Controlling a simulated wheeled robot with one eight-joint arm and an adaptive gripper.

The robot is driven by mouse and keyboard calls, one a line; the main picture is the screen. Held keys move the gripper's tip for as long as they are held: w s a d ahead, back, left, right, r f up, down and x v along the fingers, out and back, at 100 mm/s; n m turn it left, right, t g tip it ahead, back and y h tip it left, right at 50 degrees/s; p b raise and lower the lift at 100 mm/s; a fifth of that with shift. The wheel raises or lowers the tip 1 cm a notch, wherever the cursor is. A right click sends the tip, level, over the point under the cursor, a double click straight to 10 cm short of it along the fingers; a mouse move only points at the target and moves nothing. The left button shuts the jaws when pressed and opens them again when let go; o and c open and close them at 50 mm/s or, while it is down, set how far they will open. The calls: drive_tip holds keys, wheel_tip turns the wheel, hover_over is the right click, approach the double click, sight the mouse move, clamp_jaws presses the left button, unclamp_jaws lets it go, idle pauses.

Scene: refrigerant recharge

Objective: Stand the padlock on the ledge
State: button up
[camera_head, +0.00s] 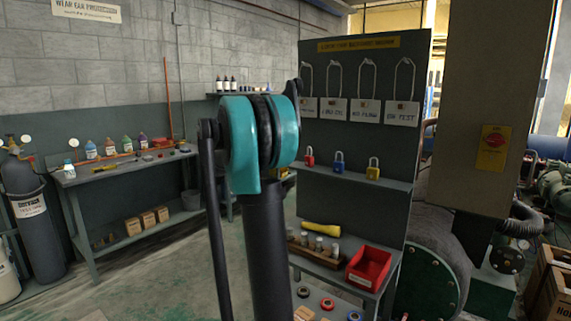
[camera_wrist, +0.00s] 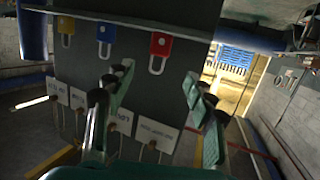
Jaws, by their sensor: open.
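Three padlocks stand upright in a row on the ledge (camera_head: 352,176) of a dark board: red (camera_head: 310,158), blue (camera_head: 339,163) and yellow (camera_head: 373,169). The wrist view is upside down and shows the yellow padlock (camera_wrist: 66,26), the blue one (camera_wrist: 105,34) and the red one (camera_wrist: 161,44). My gripper (camera_wrist: 157,80) is open and empty there, its two fingers apart, facing the board. The red padlock shows beyond the gap between the fingertips, not touched. In the head view my arm covers the middle and my gripper is hidden.
White tags (camera_head: 337,111) hang from wire loops on the board above the ledge. Below are a red bin (camera_head: 369,267), a yellow-handled tool (camera_head: 320,230) and small canisters on a lower shelf.

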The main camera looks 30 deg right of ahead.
drive_tip(key=shift+a, duration=0.2)
drive_tip(key=s+a+f+n+t+y, duration=0.2)
drive_tip(key=s+a+f+n+y, duration=0.6)
drive_tip(key=s+a+f, duration=0.6)
drive_tip(key=s+a+f+n+t+y, duration=0.2)
drive_tip(key=s+a+f+n+y, duration=0.5)
drive_tip(key=f, duration=1.5)
drive_tip(key=s+a+n, duration=0.3)
drive_tip(key=s+a, duration=0.4)
drive_tip(key=a, duration=0.3)
drive_tip(key=shift+s+y, duration=0.35)
drive_tip(key=shift+y, duration=0.05)
drive_tip(key=shift+r, duration=0.1)
drive_tip(key=shift+c, duration=0.5)
